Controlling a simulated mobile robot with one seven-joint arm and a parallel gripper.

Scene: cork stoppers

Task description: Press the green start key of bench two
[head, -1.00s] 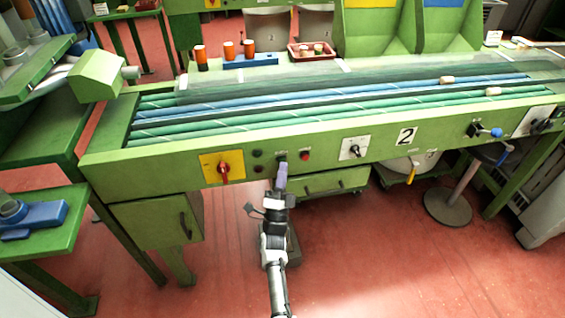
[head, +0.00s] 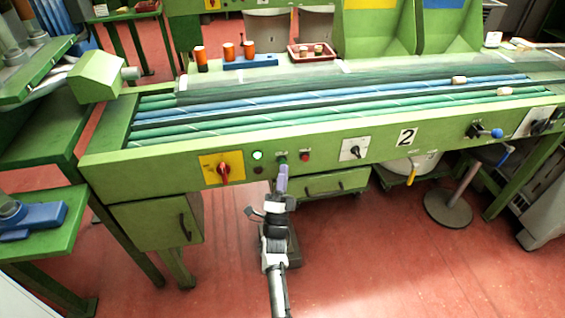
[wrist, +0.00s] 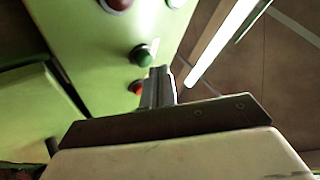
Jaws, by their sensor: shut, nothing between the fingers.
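The green start key (head: 282,159) sits on the front panel of bench two, between a lit lamp (head: 257,155) and a red key (head: 305,155). My gripper (head: 283,170) is shut and empty, its fingertips just below and in front of the green key. In the wrist view the green key (wrist: 142,55) shows right by the tips of my shut gripper (wrist: 160,72); I cannot tell whether they touch. The lamp glows whitish green. The bench carries a number 2 plate (head: 406,137).
A red rotary switch (head: 224,171) on a yellow plate is left of the keys, and a black selector (head: 354,151) is to the right. Cork stoppers (head: 459,80) lie on the roller bed. A drawer (head: 335,184) is below the panel. Open red floor lies in front.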

